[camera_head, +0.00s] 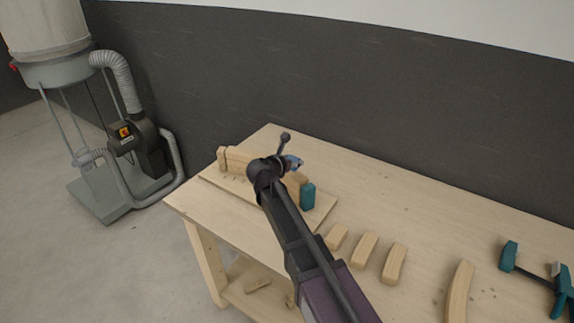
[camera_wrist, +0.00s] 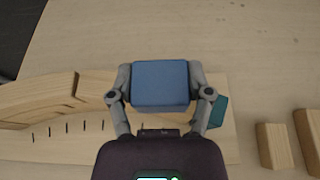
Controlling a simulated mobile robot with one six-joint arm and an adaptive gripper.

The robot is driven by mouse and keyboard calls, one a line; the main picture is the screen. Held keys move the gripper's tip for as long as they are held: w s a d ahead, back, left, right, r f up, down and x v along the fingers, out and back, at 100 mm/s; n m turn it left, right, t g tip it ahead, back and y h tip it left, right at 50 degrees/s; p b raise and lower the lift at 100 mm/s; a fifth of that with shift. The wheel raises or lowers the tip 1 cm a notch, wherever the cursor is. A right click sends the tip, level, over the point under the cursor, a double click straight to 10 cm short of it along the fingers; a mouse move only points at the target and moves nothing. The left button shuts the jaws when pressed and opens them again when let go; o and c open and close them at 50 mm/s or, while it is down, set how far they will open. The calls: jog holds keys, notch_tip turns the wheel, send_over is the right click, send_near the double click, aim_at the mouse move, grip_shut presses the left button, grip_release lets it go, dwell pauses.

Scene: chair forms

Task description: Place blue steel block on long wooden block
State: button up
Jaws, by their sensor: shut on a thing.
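My gripper (camera_wrist: 160,90) is shut on the blue steel block (camera_wrist: 160,84), with one finger on each side of it. In the head view a bit of the blue block (camera_head: 293,161) shows beyond my arm, above the back left of the table. Wooden pieces (camera_wrist: 40,98) stand on a thin board to the left of and below my gripper in the wrist view. In the head view they (camera_head: 238,158) run behind my arm, which hides part of them. I cannot tell for sure which piece is the long wooden block. The gap beneath the blue block is hidden.
A teal block (camera_head: 307,196) stands on the board (camera_head: 325,208), right of the wooden pieces. Short wooden blocks (camera_head: 364,249), a longer curved one (camera_head: 459,292) and a teal clamp (camera_head: 510,256) lie to the right. The table's back middle is clear.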

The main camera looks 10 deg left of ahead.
jog(key=shift+w+a+f, duration=0.1)
jog(key=shift+w+a, duration=0.75)
jog(key=shift+w, duration=0.15)
jog(key=shift+w+a, duration=0.1)
jog(key=shift+w+a, duration=0.15)
jog(key=shift+w, duration=0.05)
jog(key=shift+w+a+f+b, duration=0.1)
jog(key=shift+f+b, duration=0.35)
jog(key=shift+b, duration=0.05)
jog(key=shift+w+a+f+b, duration=0.1)
jog(key=shift+f+b, duration=0.35)
jog(key=shift+b, duration=0.05)
jog(key=shift+f+b, duration=0.95)
jog(key=shift+f, duration=0.1)
jog(key=o, duration=1.3)
jog(key=shift+o, duration=0.2)
jog(key=shift+r, duration=0.2)
